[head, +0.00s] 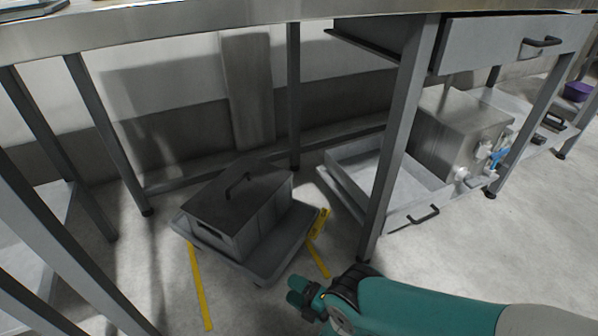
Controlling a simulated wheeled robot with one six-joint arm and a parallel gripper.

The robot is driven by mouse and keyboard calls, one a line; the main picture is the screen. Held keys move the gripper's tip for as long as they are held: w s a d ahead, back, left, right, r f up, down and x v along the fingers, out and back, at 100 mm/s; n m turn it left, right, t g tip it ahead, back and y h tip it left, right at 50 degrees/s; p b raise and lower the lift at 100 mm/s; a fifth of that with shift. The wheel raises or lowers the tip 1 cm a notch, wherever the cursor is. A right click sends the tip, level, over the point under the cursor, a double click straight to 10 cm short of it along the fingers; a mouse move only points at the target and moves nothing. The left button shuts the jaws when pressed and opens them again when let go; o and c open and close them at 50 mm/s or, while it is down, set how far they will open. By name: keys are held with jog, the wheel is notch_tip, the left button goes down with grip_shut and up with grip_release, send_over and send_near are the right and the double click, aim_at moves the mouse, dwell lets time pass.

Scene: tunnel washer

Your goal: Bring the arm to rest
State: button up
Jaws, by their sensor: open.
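My arm (430,305) reaches in from the lower right, low in front of the table, with its teal link lying nearly level. At its end my gripper (303,295) is small and partly seen, over the floor near the front table leg. It is open, and I see nothing held in it. It is apart from the lidded metal box (235,205), which lies behind it and to the left.
The box stands on a grey wheeled tray (262,268) between yellow floor strips (201,288) under the steel table (200,27). Floor at right is clear.

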jog(key=w+r+m+t+h+p, duration=0.1)
jog(key=w+r+m+t+h, duration=0.65)
jog(key=w+r, duration=0.65)
jog(key=w+d+r+m+g+h+p, duration=0.1)
jog(key=w+d+r+m+g+h, duration=0.2)
jog(key=r+m, duration=0.4)
jog(key=w+d+r+m+g+h+p, duration=0.1)
jog(key=w+d+r+m+h, duration=0.2)
jog(key=r, duration=0.5)
jog(key=s+d+r+m+g+p, duration=0.1)
jog(key=s+d+r+m+g, duration=0.2)
jog(key=s+r, duration=0.45)
jog(key=s+d+r+m+g, duration=0.25)
jog(key=s+r+g, duration=0.2)
jog(key=r, duration=0.55)
jog(key=s+d+r+n+g+y+p, duration=0.1)
jog(key=s+d+r+g, duration=0.15)
jog(key=s, duration=0.65)
jog(key=s+d+r+g+p, duration=0.1)
jog(key=s+r, duration=0.3)
jog(key=s, duration=0.5)
jog(key=s+d+r+n+g+y+p, duration=0.1)
jog(key=s+r+g, duration=0.15)
jog(key=s, duration=0.65)
notch_tip(320, 180, up, 38)
jog(key=p, duration=3.6)
jog(key=shift+w+f+m+t+p, duration=0.25)
jog(key=shift+w+m+t+p, duration=0.05)
jog(key=shift+w+p, duration=0.1)
